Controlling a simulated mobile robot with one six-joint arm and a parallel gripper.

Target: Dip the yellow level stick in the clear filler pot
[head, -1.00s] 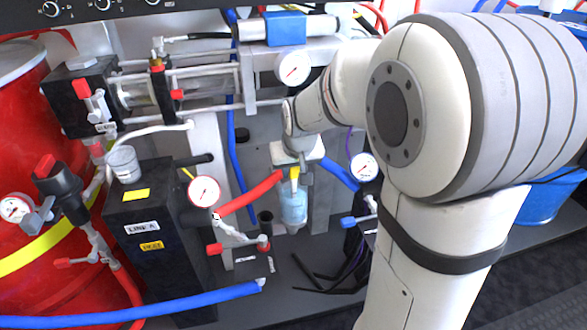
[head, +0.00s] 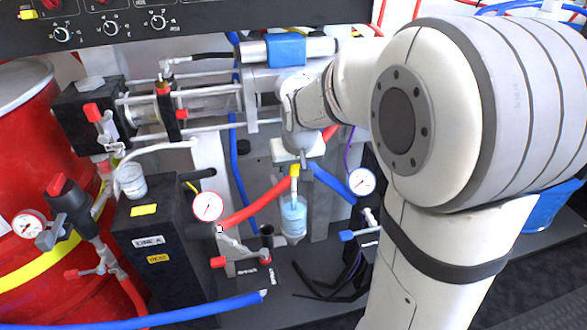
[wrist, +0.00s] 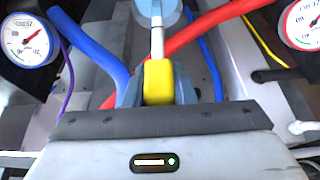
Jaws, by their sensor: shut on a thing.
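My gripper (head: 299,172) is shut on the yellow grip of the level stick (head: 295,169), which hangs about upright. The wrist view shows the yellow grip (wrist: 158,82) between the jaws (wrist: 157,94), with a pale rod running away from it. The clear filler pot (head: 293,217), blue-tinted inside, stands directly below the grip. It shows partly at the top of the wrist view (wrist: 158,12). The rod reaches the pot's mouth, but I cannot tell how far its tip is inside.
Red hose (head: 256,203) and blue hose (head: 334,186) run close beside the stick. Gauges flank it at left (head: 208,206) and right (head: 361,182). A black tank (head: 152,225) carries a small translucent pot (head: 131,180). A red-handled valve (head: 220,262) sits low left.

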